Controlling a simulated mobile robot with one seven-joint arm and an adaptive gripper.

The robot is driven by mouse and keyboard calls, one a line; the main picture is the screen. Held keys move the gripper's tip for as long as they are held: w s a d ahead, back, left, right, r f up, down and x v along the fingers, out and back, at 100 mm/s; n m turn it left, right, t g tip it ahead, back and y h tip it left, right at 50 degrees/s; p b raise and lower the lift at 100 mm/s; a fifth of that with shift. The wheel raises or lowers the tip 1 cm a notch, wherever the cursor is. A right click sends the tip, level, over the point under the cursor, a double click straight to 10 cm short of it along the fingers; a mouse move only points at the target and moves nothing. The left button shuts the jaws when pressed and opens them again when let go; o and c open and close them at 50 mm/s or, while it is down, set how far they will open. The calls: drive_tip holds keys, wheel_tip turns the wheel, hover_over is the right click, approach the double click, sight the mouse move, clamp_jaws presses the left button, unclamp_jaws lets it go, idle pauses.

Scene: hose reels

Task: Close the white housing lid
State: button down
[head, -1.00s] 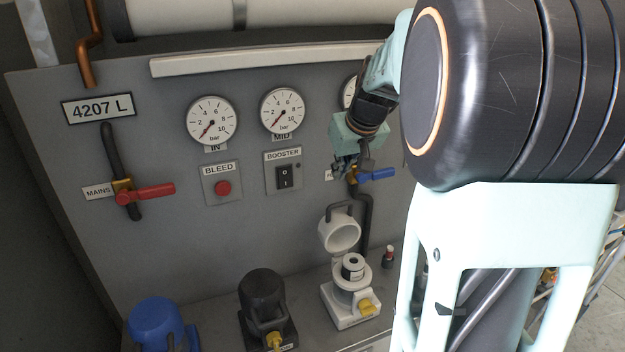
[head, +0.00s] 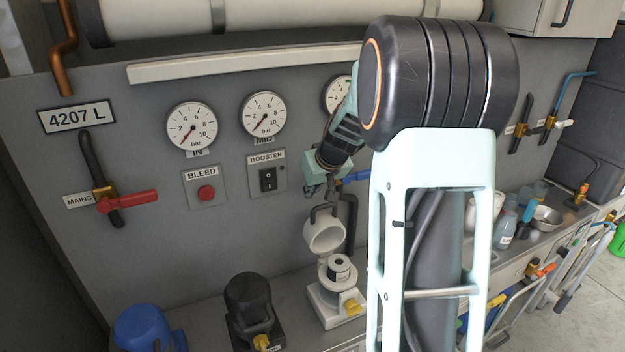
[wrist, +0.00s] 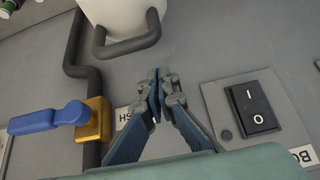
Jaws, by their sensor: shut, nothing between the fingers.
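The white housing (head: 338,298) stands on the bench below the panel, with a yellow tap at its front. Its white lid (head: 326,238) stands open, tilted up above the body, with a dark loop handle (head: 318,211) on its upper side. My gripper (head: 327,194) is just above the lid handle in the head view, partly hidden behind my arm. In the wrist view my gripper (wrist: 160,82) is shut and empty. The lid (wrist: 120,14) and its handle (wrist: 130,46) lie beyond the fingertips, toward the top left, with a visible gap.
A black housing (head: 252,305) and a blue housing (head: 148,328) stand left of the white one. A blue valve lever (head: 355,178) on a dark pipe (head: 348,215) is close to my gripper. The booster switch (head: 268,180) is on the panel to the left.

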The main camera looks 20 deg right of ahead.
sight(316, 220)
drive_tip(key=shift+s, duration=1.2)
drive_tip(key=shift+s+d+f, duration=0.1)
drive_tip(key=shift+s+f, duration=0.1)
drive_tip(key=shift+s, duration=0.15)
drive_tip(key=shift+s+f+b, duration=0.1)
drive_tip(key=shift+f+b, duration=0.1)
drive_tip(key=shift+b, duration=0.7)
